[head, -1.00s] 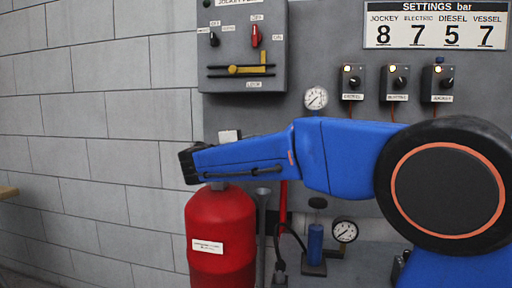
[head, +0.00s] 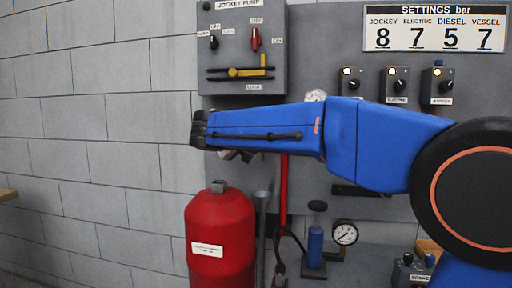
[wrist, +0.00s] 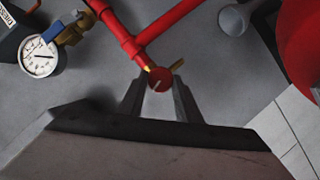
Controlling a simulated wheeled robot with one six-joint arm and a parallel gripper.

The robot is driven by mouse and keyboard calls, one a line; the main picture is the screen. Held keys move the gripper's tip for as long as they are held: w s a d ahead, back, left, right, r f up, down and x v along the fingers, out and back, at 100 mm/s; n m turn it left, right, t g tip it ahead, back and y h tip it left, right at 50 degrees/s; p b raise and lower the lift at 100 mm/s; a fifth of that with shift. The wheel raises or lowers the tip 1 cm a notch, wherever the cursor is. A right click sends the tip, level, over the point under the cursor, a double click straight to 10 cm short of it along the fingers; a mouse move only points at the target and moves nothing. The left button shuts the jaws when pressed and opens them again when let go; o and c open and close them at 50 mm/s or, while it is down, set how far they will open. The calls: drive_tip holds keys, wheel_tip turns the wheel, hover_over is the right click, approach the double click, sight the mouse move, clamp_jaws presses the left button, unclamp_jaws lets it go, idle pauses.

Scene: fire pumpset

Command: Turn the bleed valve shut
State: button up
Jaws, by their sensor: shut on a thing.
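The bleed valve shows in the wrist view as a small round red knob (wrist: 159,80) at the end of a red pipe, with brass-yellow bits beside it. My gripper (wrist: 160,90) has a grey finger on each side of the knob and is shut on it. In the head view my blue arm crosses in front of the panel, and a little of my gripper (head: 236,155) shows under the arm's left end. The valve is hidden there behind the arm.
A red vessel (head: 220,230) stands below my arm. A grey funnel pipe (head: 262,235) and a red pipe (head: 284,195) stand beside it. A pressure gauge (head: 345,232) sits lower right. A jockey pump box (head: 240,75) hangs above. The left wall is clear.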

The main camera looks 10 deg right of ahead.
drive_tip(key=shift+d+m+y, duration=0.1)
drive_tip(key=shift+m+y, duration=0.5)
drive_tip(key=shift+m, duration=0.3)
drive_tip(key=o, duration=1.1)
drive_tip(key=shift+c, duration=0.2)
drive_tip(key=v, duration=1.7)
drive_tip(key=shift+s+r, duration=0.15)
drive_tip(key=shift+s, duration=0.15)
drive_tip(key=shift+s+d, duration=0.1)
